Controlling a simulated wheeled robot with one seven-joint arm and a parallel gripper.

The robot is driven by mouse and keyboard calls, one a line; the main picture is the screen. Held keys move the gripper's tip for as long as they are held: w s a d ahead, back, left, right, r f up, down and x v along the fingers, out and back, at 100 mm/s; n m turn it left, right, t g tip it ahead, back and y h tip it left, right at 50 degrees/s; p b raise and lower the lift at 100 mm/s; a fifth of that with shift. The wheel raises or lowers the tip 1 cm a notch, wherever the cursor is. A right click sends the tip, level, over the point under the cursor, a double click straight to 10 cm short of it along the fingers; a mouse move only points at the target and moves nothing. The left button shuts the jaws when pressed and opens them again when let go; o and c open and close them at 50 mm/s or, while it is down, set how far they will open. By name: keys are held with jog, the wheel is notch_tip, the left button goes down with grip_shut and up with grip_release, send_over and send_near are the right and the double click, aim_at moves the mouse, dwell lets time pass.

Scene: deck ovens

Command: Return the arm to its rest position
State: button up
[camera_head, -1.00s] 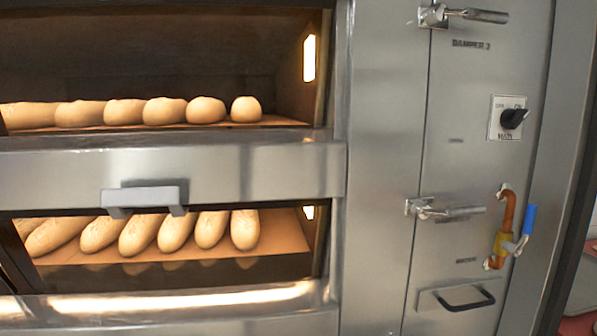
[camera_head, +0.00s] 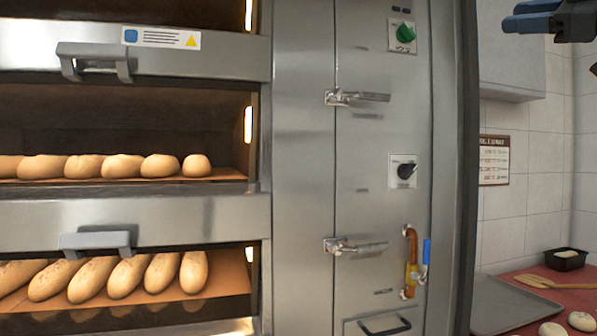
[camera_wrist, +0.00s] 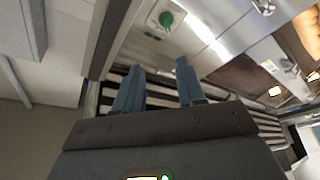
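My gripper (camera_wrist: 159,66) shows in the wrist view with its two blue fingers spread apart and nothing between them. In the head view my gripper (camera_head: 512,16) shows at the top right corner, partly cut off by the frame edge. It is in front of the wall cabinet side, to the right of the oven and apart from it. The rest of my arm is mostly out of view.
The deck oven (camera_head: 300,150) fills the left, with loaves (camera_head: 120,166) behind glass. Its panel has a green knob (camera_head: 404,33), a black switch (camera_head: 406,171) and a blue-handled valve (camera_head: 426,252). A red counter at right holds a metal tray (camera_head: 500,305), dough pieces (camera_head: 582,321) and a black tin (camera_head: 565,260).

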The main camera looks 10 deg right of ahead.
jog(key=w+a+f+m+h, duration=0.1)
jog(key=w+f+m+h, duration=0.25)
jog(key=f, duration=1.05)
jog(key=w+f+m+h, duration=0.2)
jog(key=w+f+m, duration=0.3)
jog(key=f, duration=0.9)
jog(key=s+a+f+m+g+h, duration=0.1)
jog(key=s+a+f+m, duration=0.15)
jog(key=f, duration=0.55)
jog(key=s+a+f+m+h, duration=0.1)
jog(key=a+f, duration=0.2)
jog(key=f, duration=0.5)
jog(key=s+a+f+m+g+h, duration=0.1)
jog(key=s+a+f, duration=0.15)
jog(key=f, duration=0.65)
jog(key=s+a+f+m+g, duration=0.1)
jog(key=s+a+f, duration=0.5)
jog(key=s+f, duration=0.25)
jog(key=s+a+f+m+g, duration=0.1)
jog(key=s+a+f, duration=0.55)
jog(key=s, duration=0.25)
jog(key=s+a+r+n+y, duration=0.1)
jog(key=s+a, duration=0.2)
jog(key=s, duration=1)
jog(key=s+a+r+n+g+y, duration=0.1)
jog(key=s+a, duration=0.3)
jog(key=s, duration=0.8)
jog(key=shift+s+a, duration=0.2)
jog(key=shift+s, duration=0.15)
